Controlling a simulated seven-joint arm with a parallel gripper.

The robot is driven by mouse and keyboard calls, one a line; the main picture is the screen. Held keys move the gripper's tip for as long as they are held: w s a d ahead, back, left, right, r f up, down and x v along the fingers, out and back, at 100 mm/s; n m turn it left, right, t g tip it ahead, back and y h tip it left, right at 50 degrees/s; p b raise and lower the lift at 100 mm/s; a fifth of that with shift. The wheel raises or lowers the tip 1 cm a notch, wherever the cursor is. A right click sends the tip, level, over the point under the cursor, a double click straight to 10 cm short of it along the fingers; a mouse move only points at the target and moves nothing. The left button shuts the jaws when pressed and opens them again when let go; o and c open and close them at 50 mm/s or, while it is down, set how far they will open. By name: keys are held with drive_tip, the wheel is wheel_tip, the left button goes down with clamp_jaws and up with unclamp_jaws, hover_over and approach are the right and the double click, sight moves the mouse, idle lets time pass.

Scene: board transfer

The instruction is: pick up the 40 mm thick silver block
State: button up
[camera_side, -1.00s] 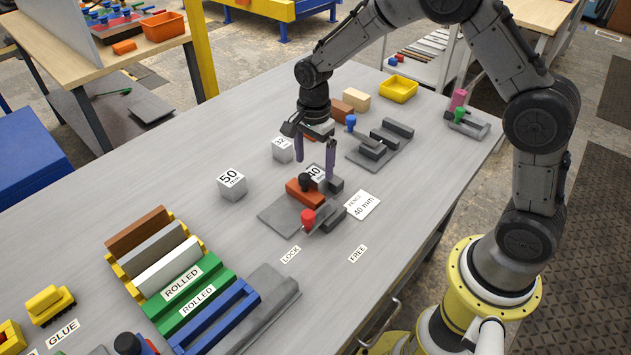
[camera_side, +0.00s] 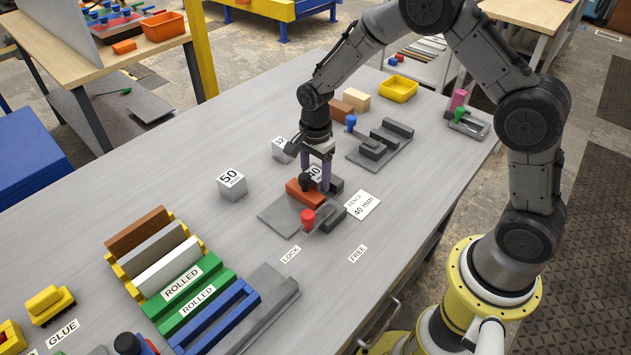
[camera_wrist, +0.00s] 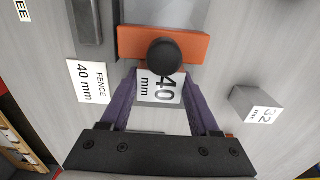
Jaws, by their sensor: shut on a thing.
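The silver block marked 40 mm (camera_side: 315,173) stands on the grey table behind an orange bar with a black knob (camera_side: 303,188). In the wrist view the block's white 40 mm label (camera_wrist: 161,90) shows between the fingers, partly covered by the black knob (camera_wrist: 164,56). My gripper (camera_side: 318,175) is down at the block, its purple fingers shut on the block's two sides. In the wrist view the gripper (camera_wrist: 160,95) has one finger on each side of the label. The block appears to rest at table height; its underside is hidden.
The orange bar (camera_wrist: 130,44) lies close against the gripper's front. The 50 mm block (camera_side: 232,186) and 32 mm block (camera_side: 281,150) stand to the left. A red knob (camera_side: 308,218) rises from the grey fixture plate (camera_side: 275,217). The FENCE 40 mm card (camera_side: 362,206) lies right.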

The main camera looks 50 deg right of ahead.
clamp_jaws()
